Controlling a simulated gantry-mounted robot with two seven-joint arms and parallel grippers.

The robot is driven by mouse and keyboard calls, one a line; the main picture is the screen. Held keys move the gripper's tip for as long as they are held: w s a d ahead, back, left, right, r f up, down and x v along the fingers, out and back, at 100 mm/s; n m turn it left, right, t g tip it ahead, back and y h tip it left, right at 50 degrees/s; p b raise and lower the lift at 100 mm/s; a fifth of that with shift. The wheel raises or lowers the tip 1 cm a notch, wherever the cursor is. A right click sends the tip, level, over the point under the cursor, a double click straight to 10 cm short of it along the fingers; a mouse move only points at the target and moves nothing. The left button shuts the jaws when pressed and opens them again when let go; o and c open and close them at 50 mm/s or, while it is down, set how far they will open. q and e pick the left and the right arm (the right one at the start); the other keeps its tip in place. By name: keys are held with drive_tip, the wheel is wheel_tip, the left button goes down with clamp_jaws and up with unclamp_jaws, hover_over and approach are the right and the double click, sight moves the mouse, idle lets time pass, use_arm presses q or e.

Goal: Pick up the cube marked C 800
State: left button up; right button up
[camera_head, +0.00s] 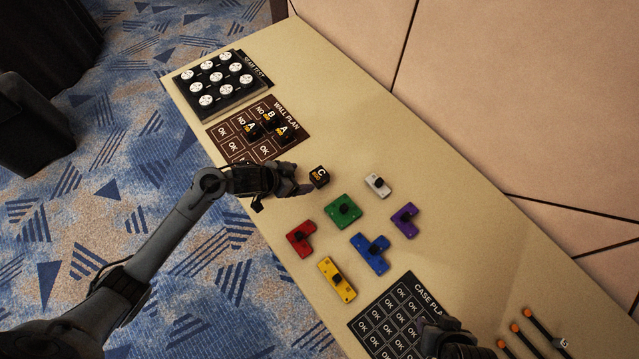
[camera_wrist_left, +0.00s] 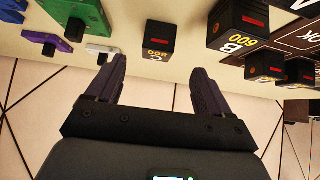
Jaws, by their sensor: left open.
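The black cube marked C 800 (camera_head: 319,177) sits on the tan table, just past the lower right edge of the wall plan board. It also shows in the left wrist view (camera_wrist_left: 160,37), with its orange 800 and a red mark on its side. My left gripper (camera_head: 299,188) is open and empty, just left of the cube. In the left wrist view its two fingers (camera_wrist_left: 157,70) are spread, with the cube ahead between their lines and a gap to it. My right gripper (camera_head: 449,338) shows in part at the bottom edge; its fingers cannot be made out.
Other black cubes (camera_head: 270,123) stand on the brown wall plan board (camera_head: 231,151); cube B 600 (camera_wrist_left: 236,28) is near in the wrist view. Green (camera_head: 340,218), red, blue, yellow, purple and white pieces lie beyond the cube. A case plan board (camera_head: 364,321) lies near my right gripper.

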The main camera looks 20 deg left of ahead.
sight(319, 174)
use_arm(q)
drive_tip(key=shift+w+f, duration=0.25)
drive_tip(key=shift+w, duration=0.15)
drive_tip(key=b+x, duration=0.1)
drive_tip(key=x, duration=0.3)
drive_tip(key=shift+w+d+r+b, duration=0.1)
drive_tip(key=shift+w+r+b, duration=0.15)
drive_tip(key=shift+b, duration=0.15)
drive_tip(key=shift+d+r+b+x, duration=0.15)
drive_tip(key=shift+b+x, duration=0.2)
drive_tip(key=shift+x, duration=0.7)
drive_tip(key=shift+d+b+x, duration=0.15)
drive_tip(key=shift+b+x, duration=0.25)
drive_tip(key=shift+x, duration=0.65)
drive_tip(key=shift+d+r+b+x, duration=0.15)
drive_tip(key=shift+b+x, duration=0.2)
drive_tip(key=shift+x, duration=0.75)
use_arm(e)
drive_tip(key=shift+d+f, duration=0.1)
drive_tip(key=shift+f, duration=2.25)
use_arm(q)
drive_tip(key=shift+c, duration=0.2)
drive_tip(key=c, duration=1)
